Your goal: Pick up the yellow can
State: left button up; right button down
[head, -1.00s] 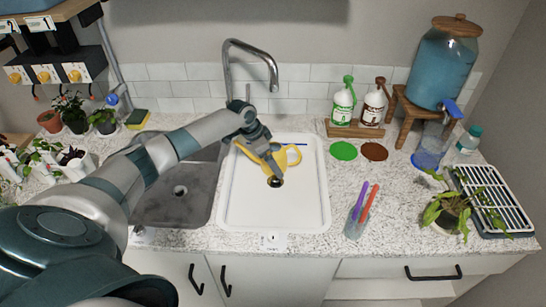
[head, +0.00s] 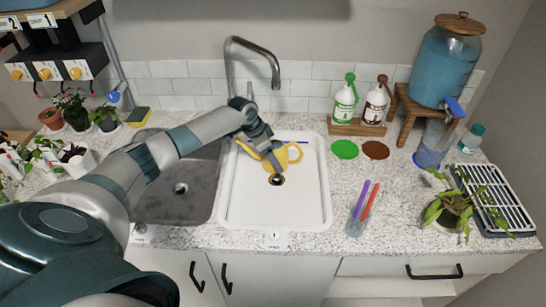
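The yellow can (head: 291,155) is in the white basin of the sink, near its back side, with a loop-shaped part showing on the right. My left gripper (head: 274,163) reaches in from the left and is at the can, with its fingers covering part of it. Yellow shows on both sides of the fingers. I cannot tell whether the fingers are closed on the can. My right gripper is out of view.
The white basin (head: 240,212) has a drain (head: 276,180) just below the can. A tall faucet (head: 253,47) stands behind. A glass with purple and orange sticks (head: 355,222) is right of the basin; a potted plant (head: 447,212) stands farther right.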

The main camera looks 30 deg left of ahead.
pick_arm(q)
jog(key=shift+w+r, duration=0.1)
jog(key=shift+r, duration=0.5)
jog(key=r+b, duration=0.1)
jog(key=d+r+b, duration=0.1)
jog(key=r, duration=0.1)
jog(key=shift+r, duration=0.1)
jog(key=s+d+r+b, duration=0.1)
jog(key=d+r+b, duration=0.1)
jog(key=d+r, duration=0.4)
jog(key=shift+d+r+b, duration=0.35)
jog(key=shift+d, duration=2)
jog(key=shift+s, duration=0.1)
